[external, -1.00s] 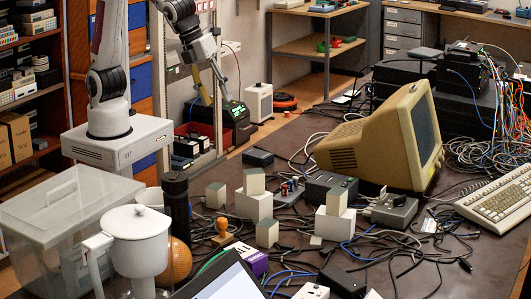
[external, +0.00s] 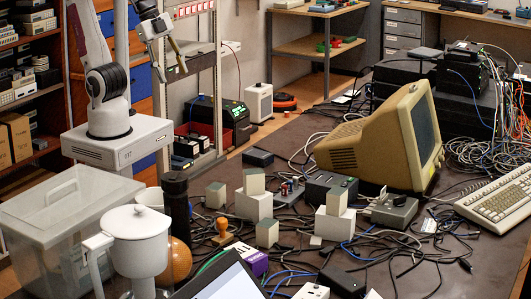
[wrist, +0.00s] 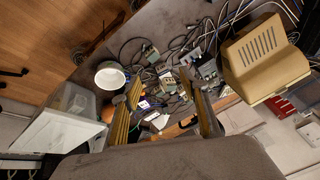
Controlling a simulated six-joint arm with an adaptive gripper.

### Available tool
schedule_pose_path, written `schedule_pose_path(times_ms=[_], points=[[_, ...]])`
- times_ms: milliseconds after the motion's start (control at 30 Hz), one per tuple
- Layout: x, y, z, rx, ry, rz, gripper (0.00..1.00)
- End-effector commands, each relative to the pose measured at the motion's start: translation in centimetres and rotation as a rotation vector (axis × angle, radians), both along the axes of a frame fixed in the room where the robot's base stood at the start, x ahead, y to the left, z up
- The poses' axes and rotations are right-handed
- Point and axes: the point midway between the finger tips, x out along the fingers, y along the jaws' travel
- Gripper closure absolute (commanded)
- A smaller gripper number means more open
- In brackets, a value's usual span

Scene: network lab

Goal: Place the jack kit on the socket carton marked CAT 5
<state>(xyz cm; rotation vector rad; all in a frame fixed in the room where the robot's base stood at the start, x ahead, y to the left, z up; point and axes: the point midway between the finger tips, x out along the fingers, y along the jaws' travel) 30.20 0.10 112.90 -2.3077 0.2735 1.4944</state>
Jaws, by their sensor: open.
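My gripper (external: 170,62) is open and empty, high above and behind the table's far left side. Its two yellowish fingers spread wide in the wrist view (wrist: 160,86), with the table far below between them. No CAT 5 marking is readable, so I cannot tell which item is the socket carton or the jack kit. A white box (external: 252,206) and another white box (external: 334,224) each carry a small grey-green cube, the left cube (external: 254,181) and the right cube (external: 337,201). Similar cubes (external: 216,195) (external: 267,233) stand on the table.
A beige monitor (external: 375,145) and keyboard (external: 497,203) stand at right. A clear bin (external: 40,215), white jug (external: 138,245), dark cylinder (external: 176,205) and wooden stamp (external: 222,230) are at left. A purple box (external: 255,263) is near the laptop. Cables clutter the table.

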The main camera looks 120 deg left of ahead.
Motion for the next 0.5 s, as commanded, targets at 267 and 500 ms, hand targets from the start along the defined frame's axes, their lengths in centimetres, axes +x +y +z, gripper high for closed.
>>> schedule_pose_path(times_ms=[267, 500], points=[[-4.3, 0.1, -0.9, -0.155, -0.052, 0.255, 0.56], [-5.8, -0.1, -1.5, -0.221, -0.069, 0.357, 0.56]])
